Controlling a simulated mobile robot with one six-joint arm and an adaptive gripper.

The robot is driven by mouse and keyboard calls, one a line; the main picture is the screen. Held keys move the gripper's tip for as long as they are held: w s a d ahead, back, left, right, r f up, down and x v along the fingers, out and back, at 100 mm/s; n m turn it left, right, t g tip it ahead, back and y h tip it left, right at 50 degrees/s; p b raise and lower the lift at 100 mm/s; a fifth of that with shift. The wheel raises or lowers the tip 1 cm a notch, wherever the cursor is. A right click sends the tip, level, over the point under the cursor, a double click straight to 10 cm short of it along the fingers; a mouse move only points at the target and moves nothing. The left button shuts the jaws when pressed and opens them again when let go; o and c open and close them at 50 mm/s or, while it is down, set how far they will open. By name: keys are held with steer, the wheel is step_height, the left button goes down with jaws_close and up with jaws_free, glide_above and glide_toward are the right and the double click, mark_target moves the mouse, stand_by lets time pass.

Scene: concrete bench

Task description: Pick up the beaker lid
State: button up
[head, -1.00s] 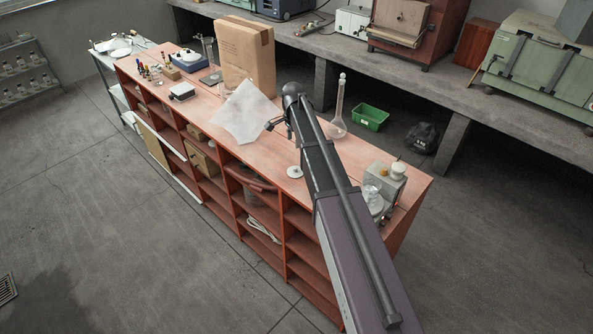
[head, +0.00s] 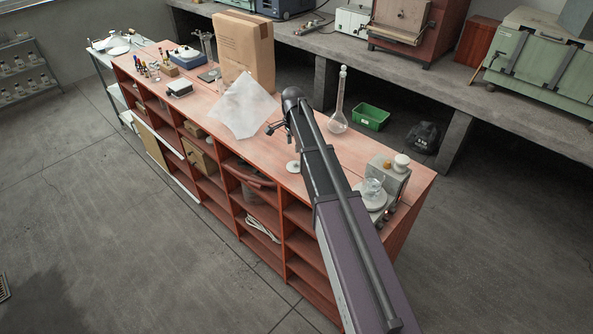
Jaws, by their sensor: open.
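A small pale round disc with a knob, which looks like the beaker lid (head: 293,167), lies on the red bench top near its front edge, just left of my arm. My gripper (head: 272,129) is small in the head view, above the bench and up and left of the disc, apart from it. Its fingers are open and nothing shows between them. A glass beaker (head: 373,188) stands on the round plate of a grey device (head: 390,180) at the near right end of the bench. My arm hides part of the bench top.
A tall glass flask (head: 339,118) stands right of my arm. A translucent sheet (head: 243,106) and a big cardboard box (head: 245,50) are behind and left of my gripper. Shelves (head: 265,215) fill the bench front. A green crate (head: 371,117) is on the floor beyond.

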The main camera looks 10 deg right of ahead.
mark_target(295, 162)
steer(key=shift+f+b, duration=1.45)
steer(key=shift+f, duration=0.3)
steer(key=shift+f, duration=0.15)
steer(key=f+b, duration=0.3)
steer(key=shift+s+d, duration=0.15)
steer(key=shift+d, duration=0.15)
steer(key=shift+f+b, duration=0.95)
steer(key=shift+b, duration=0.2)
jaws_close()
